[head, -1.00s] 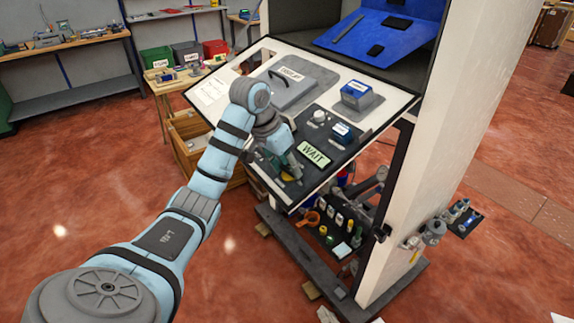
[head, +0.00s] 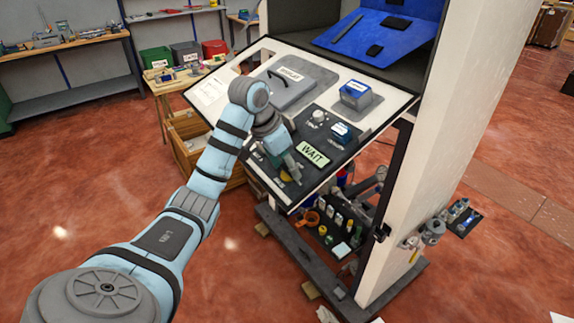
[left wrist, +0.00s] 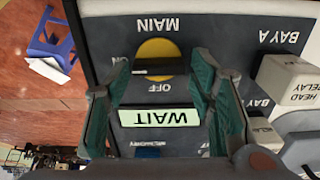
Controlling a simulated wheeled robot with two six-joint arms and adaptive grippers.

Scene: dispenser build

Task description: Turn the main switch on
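The main switch (left wrist: 158,58) is a yellow round knob with a dark bar handle, on the dark sloping panel under the word MAIN. OFF is printed beside it, and the lettering is upside down in the left wrist view. In the head view only a bit of the yellow switch (head: 284,177) shows beside my gripper. My left gripper (left wrist: 161,72) has its two teal fingers apart, one on each side of the bar handle. Whether they touch it I cannot tell. In the head view the left gripper (head: 293,177) is down at the panel. My right gripper is out of view.
A green WAIT display (head: 313,154) is close beside the switch. The panel also carries a grey lidded hatch (head: 284,88), a blue-topped block (head: 356,93) and a white knob (head: 320,116). A white pillar (head: 460,120) stands to the right.

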